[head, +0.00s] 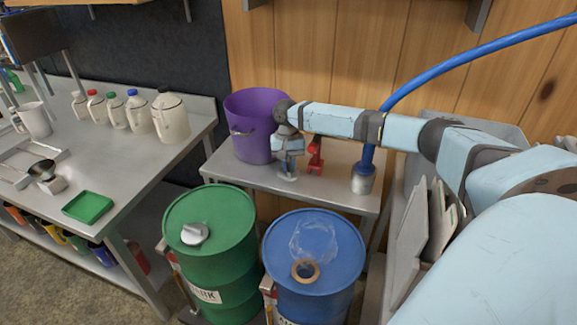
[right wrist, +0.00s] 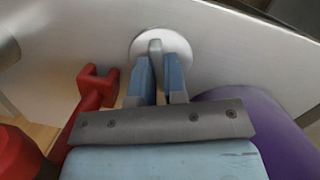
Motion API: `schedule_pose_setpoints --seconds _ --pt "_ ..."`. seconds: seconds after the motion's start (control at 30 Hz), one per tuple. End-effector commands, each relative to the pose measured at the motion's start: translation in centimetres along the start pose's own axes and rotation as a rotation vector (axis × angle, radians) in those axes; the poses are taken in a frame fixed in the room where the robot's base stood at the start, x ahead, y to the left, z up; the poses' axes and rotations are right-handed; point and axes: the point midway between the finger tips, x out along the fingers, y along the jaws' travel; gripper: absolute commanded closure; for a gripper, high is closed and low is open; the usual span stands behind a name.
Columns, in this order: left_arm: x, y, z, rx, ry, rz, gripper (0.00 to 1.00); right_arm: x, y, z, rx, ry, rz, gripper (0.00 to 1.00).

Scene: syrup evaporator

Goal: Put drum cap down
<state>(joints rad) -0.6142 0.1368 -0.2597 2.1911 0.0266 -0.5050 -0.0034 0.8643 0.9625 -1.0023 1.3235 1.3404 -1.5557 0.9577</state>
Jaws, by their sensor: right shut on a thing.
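My right gripper (head: 288,168) points down over the small steel table (head: 325,189), between the purple bucket and a red tool. It is shut on the drum cap (head: 287,178), a pale grey disc with a raised grip. In the right wrist view the cap (right wrist: 176,42) shows under my fingers (right wrist: 158,75), which pinch its grip. The cap is at or just above the tabletop; I cannot tell if it touches. The blue drum (head: 313,245) has an uncovered round opening with a tan ring. My left gripper is not in view.
The purple bucket (head: 249,135) stands close left of the gripper. The red tool (head: 315,156) and a blue hose (head: 368,154) with a metal end stand to the right. A green drum (head: 210,240) with a grey cap stands in front. A jug bench (head: 188,150) is left.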

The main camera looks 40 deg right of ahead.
Motion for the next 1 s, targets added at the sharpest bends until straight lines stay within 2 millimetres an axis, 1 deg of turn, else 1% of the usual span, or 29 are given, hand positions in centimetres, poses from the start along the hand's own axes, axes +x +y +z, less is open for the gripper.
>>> schedule_pose_setpoints --seconds 0.07,0.27,0.3,0.37,0.4,0.7,0.77,0.87,1.0 --pt "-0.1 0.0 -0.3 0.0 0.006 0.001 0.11 -0.1 0.0 0.0 0.0 0.0 0.0 1.0" --pt "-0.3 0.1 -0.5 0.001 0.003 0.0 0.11 0.0 0.0 0.0 0.0 -0.001 0.001 1.0" --pt "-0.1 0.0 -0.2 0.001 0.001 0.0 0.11 0.1 0.0 0.0 0.0 0.0 0.0 0.78" --pt "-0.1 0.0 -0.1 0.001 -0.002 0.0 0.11 0.1 0.0 0.0 0.0 0.0 0.001 0.64" --pt "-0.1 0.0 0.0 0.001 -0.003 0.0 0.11 0.1 0.0 0.0 0.0 0.0 0.001 0.62" --pt "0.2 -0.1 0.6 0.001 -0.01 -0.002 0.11 0.0 0.0 0.0 0.0 0.001 0.0 0.62" --pt "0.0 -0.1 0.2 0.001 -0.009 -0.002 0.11 -0.8 0.0 0.0 0.0 0.001 0.0 0.62" --pt "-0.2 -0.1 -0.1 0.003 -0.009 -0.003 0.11 -2.4 0.0 0.0 0.0 0.001 -0.002 0.62" --pt "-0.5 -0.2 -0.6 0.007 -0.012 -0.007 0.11 -5.6 0.0 0.0 0.0 0.002 -0.002 0.62"
